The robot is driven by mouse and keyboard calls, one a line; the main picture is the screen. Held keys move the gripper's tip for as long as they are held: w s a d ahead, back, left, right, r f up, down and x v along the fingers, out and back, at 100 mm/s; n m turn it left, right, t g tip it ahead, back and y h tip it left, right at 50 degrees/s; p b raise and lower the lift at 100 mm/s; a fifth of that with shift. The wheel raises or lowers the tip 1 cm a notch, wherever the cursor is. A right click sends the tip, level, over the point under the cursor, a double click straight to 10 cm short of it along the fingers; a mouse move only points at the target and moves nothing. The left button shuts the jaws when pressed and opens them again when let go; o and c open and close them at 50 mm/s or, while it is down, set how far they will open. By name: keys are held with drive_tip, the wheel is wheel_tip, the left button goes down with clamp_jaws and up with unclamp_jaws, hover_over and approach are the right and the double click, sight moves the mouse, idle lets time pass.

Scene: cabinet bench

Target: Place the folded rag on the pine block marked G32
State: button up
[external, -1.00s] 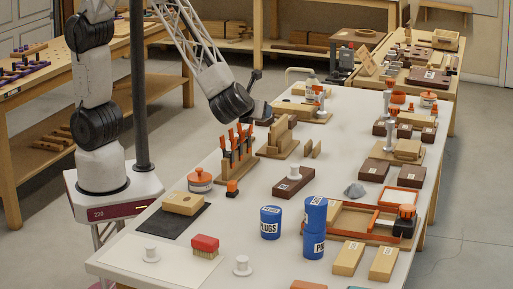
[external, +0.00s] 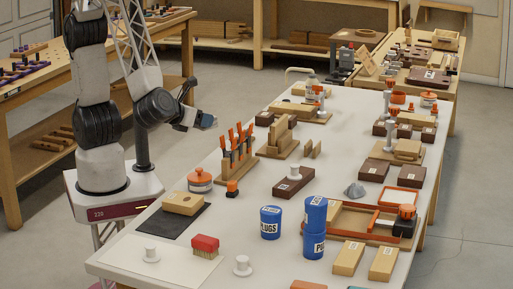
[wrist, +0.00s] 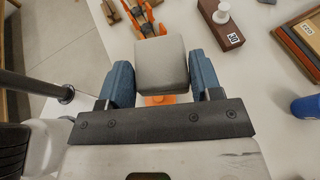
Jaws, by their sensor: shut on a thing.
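My gripper (wrist: 163,76) is shut on a grey, soft-edged block, which I take to be the folded rag (wrist: 162,58). The rag sits between the two blue fingers in the wrist view. In the external view my gripper (external: 204,121) is raised near the table's left edge; the rag is too small to make out there. Two pale pine blocks with white labels, one left (external: 348,258) and one right (external: 383,263), lie at the near right of the table. Their markings are too small to read, so I cannot tell which is G32.
A rack of orange-handled tools (external: 238,150), an orange-lidded pot (external: 200,181), blue tins (external: 270,222), a dark labelled block (external: 293,182) and an orange-edged tray (external: 345,237) stand on the table. A grey lump (external: 355,190) lies behind the tray. Some white tabletop is bare between them.

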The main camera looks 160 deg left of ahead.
drive_tip(key=shift+s+d+f+m+t+y, duration=0.4)
drive_tip(key=shift+s+d+m+t, duration=0.8)
drive_tip(key=shift+s+d, duration=1.9)
drive_tip(key=shift+s+d+f+m+t+y, duration=0.1)
drive_tip(key=shift+s+d+f+m+t, duration=0.8)
drive_tip(key=shift+d, duration=3.75)
wheel_tip(320, 180, down, 10)
drive_tip(key=shift+s+f+t, duration=0.2)
drive_tip(key=shift+s+t, duration=0.2)
drive_tip(key=shift+s, duration=0.05)
hover_over(176, 199)
drive_tip(key=shift+w+f, duration=0.1)
drive_tip(key=shift+f, duration=0.6)
drive_tip(key=shift+f, duration=0.15)
drive_tip(key=shift+f, duration=1.65)
drive_tip(key=shift+f, duration=0.1)
